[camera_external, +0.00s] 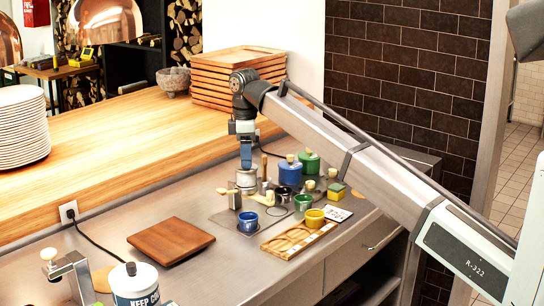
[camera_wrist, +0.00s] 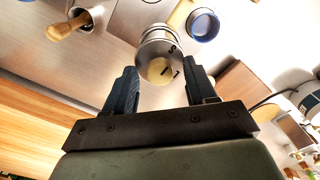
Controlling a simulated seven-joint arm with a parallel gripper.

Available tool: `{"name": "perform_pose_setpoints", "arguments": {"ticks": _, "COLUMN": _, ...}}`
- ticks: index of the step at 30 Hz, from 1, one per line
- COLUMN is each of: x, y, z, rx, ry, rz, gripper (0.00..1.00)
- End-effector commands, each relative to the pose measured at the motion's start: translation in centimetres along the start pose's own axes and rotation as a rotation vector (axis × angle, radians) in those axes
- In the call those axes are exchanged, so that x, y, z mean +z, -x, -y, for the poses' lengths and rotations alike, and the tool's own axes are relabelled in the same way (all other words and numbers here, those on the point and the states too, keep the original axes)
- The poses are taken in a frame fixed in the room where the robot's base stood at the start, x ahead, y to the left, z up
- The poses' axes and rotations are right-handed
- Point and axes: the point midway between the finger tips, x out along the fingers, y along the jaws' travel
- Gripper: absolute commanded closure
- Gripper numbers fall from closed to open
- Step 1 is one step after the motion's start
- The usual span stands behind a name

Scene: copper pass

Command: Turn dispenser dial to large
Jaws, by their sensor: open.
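The dispenser (camera_external: 246,181) is a metal cylinder on the steel counter, directly below my gripper (camera_external: 246,163) in the external view. In the wrist view its round silver dial (camera_wrist: 155,44) has a pale yellow disc and dark marks; one reads S, and the others are hard to read. My gripper (camera_wrist: 160,75) is open, with one dark finger on each side of the dial. Small gaps seem to show between fingers and dial; contact is unclear. Which size the dial is set to cannot be told. A blue cup (camera_external: 248,222) stands just in front of the dispenser.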

Motion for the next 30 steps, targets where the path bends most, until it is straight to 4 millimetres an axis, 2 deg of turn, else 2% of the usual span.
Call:
{"name": "perform_pose_setpoints", "arguments": {"ticks": 10, "x": 0.0, "y": -0.32, "z": 0.0, "rx": 0.0, "ry": 0.0, "rz": 0.0, "gripper": 0.44}}
{"name": "perform_pose_setpoints", "arguments": {"ticks": 27, "x": 0.0, "y": -0.29, "z": 0.0, "rx": 0.0, "ry": 0.0, "rz": 0.0, "gripper": 0.98}}
{"name": "perform_pose_setpoints", "arguments": {"ticks": 30, "x": 0.01, "y": -0.29, "z": 0.0, "rx": 0.0, "ry": -0.001, "rz": 0.0, "gripper": 1.0}}
